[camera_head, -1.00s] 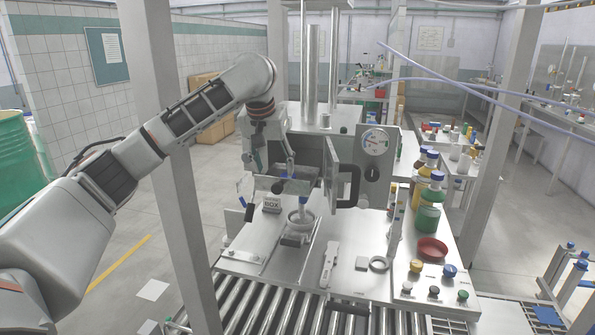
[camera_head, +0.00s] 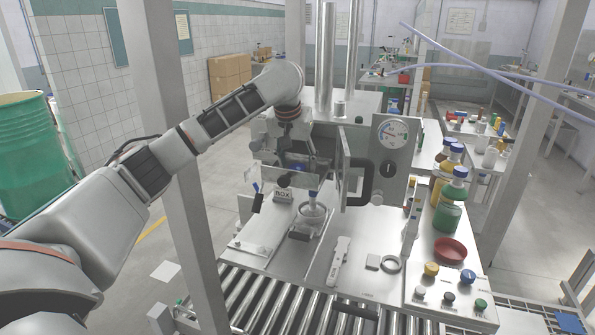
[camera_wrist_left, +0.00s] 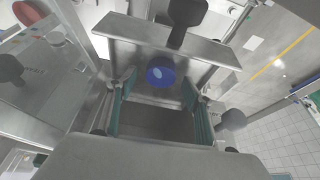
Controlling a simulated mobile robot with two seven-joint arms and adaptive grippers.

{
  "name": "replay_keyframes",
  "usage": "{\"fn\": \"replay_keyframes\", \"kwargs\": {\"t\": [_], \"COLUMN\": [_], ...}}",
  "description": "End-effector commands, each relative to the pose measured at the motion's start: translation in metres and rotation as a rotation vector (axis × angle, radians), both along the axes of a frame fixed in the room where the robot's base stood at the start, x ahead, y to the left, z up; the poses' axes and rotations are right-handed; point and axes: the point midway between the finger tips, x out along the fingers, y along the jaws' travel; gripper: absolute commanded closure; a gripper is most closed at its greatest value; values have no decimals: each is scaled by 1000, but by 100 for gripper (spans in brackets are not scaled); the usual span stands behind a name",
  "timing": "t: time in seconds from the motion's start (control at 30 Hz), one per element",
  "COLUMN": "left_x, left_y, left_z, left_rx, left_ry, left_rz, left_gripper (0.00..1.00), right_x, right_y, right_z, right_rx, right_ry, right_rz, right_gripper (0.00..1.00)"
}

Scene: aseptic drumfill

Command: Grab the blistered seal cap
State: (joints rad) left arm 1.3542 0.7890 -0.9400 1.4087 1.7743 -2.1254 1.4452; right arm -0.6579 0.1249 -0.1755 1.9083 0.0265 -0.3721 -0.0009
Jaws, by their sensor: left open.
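A blue round cap (camera_wrist_left: 160,77) with a pale raised-looking spot on its face sits in a grey metal recess, centred in the left wrist view. In the head view a small blue patch, apparently this cap (camera_head: 298,168), shows at the chamber, partly hidden by my gripper. My left gripper (camera_wrist_left: 158,92) is open, with one teal-padded finger on each side of the cap's line. The cap appears just beyond or level with the fingertips, with gaps at both sides. In the head view my left gripper (camera_head: 302,163) hangs at the chamber opening. My right gripper is out of view.
An open door with a black handle (camera_head: 366,185) and a gauge panel (camera_head: 393,160) stand close right of the gripper. A clear pane (camera_head: 262,180) is in front. Bottles stand right.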

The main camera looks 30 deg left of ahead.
Motion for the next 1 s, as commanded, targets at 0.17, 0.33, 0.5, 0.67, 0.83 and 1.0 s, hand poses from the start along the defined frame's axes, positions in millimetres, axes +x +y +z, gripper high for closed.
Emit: {"fn": "replay_keyframes", "kwargs": {"t": [0.17, 0.33, 0.5, 0.67, 0.83, 1.0], "left_x": [3, 3, 3, 3, 3, 3], "left_y": [1, 1, 1, 1, 1, 1], "left_z": [-7, -7, -7, -7, -5, 5], "left_rx": [0, 0, 0, 0, 1, 0], "left_ry": [0, 0, 0, 0, -1, -3], "left_rz": [-1, -1, -1, -1, -1, 0], "left_gripper": [49, 51, 78, 78, 78, 78], "right_x": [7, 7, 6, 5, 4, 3], "right_y": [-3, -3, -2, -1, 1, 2], "right_z": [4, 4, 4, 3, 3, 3], "right_rx": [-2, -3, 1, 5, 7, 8], "right_ry": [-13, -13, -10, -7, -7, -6], "right_rz": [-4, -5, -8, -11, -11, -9], "right_gripper": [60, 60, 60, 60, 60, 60]}}
